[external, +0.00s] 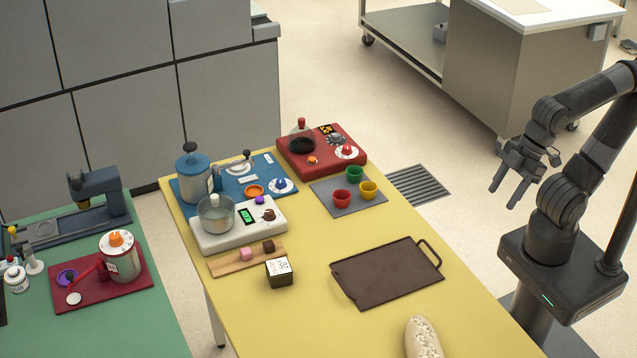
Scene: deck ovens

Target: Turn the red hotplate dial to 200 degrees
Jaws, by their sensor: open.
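The red hotplate (316,168) sits at the far end of the yellow table. Its dial (346,151), a red knob on a white round scale, is at the hotplate's right front corner. The scale marks are too small to read, so I cannot tell the setting. An orange round part and a small dark display also show on the hotplate's top. My gripper (502,197) is open and empty, pointing down in the air right of the table, well apart from the hotplate.
A grey mat (320,197) with red, green and yellow cups lies in front of the hotplate. A blue station (226,186) and a white scale (240,236) stand to its left. A brown tray (385,275) lies nearer on the table.

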